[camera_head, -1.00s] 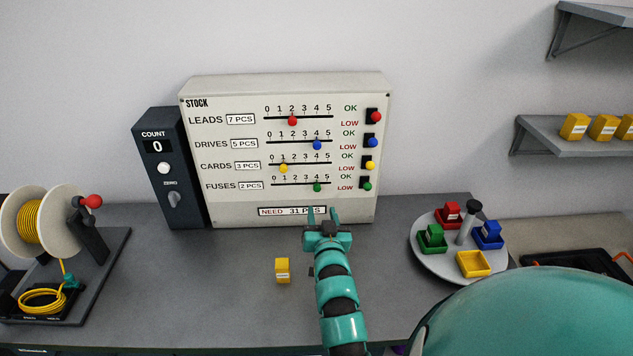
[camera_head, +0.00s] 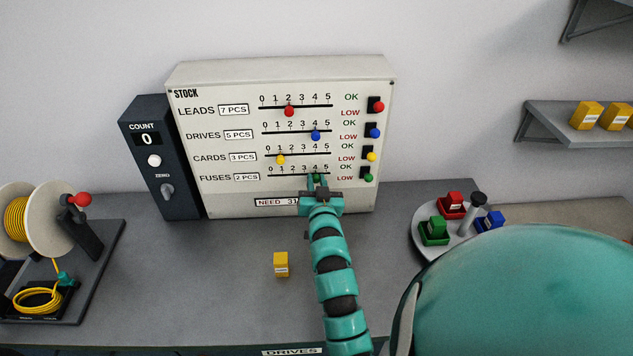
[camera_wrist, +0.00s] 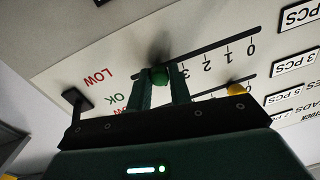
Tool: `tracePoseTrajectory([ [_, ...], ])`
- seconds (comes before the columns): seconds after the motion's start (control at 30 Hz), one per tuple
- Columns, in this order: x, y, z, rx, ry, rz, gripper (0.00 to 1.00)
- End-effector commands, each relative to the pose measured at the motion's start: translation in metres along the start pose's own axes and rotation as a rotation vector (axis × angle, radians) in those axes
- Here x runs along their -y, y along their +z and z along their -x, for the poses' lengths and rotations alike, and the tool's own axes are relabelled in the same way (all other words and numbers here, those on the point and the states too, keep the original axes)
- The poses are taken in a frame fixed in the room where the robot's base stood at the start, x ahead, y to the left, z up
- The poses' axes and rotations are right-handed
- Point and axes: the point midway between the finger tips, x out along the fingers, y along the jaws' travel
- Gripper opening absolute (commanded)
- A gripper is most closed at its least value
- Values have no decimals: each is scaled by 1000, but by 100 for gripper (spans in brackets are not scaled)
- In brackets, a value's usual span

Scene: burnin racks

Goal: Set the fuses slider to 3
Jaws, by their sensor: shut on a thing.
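The white STOCK panel (camera_head: 225,205) has a fuses slider in its bottom row. The green fuses knob (camera_wrist: 158,76) stands by about the 4 mark, left of the 3 in the upside-down wrist view. My gripper (camera_head: 317,179) is at the fuses row, and its fingers hide most of the knob in the head view. In the wrist view my gripper (camera_wrist: 162,82) is shut on the green knob, one finger on each side.
The yellow cards knob (camera_head: 280,160) at 1, blue drives knob (camera_head: 316,135) at 4 and red leads knob (camera_head: 289,112) at 2 sit above. A green OK/LOW switch (camera_head: 368,178) is right of the fuses track. A yellow box (camera_head: 281,264) lies on the bench.

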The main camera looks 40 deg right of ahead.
Motion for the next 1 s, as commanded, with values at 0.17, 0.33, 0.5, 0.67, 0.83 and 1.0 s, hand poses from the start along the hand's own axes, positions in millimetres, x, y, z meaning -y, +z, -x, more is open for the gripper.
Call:
tracePoseTrajectory([
  [0.17, 0, 0, 0, 0, 0, 0, 0],
  [0.33, 3, 2, 0, 0, -1, -1, 0],
  [0.5, 15, 7, -1, -3, -3, 0, 0],
  [0.67, 28, 7, -2, -5, -3, -3, 0],
  [0.83, 30, 4, -2, 0, 0, 0, 0],
  [1.0, 30, 4, -2, 1, 0, 0, 0],
])
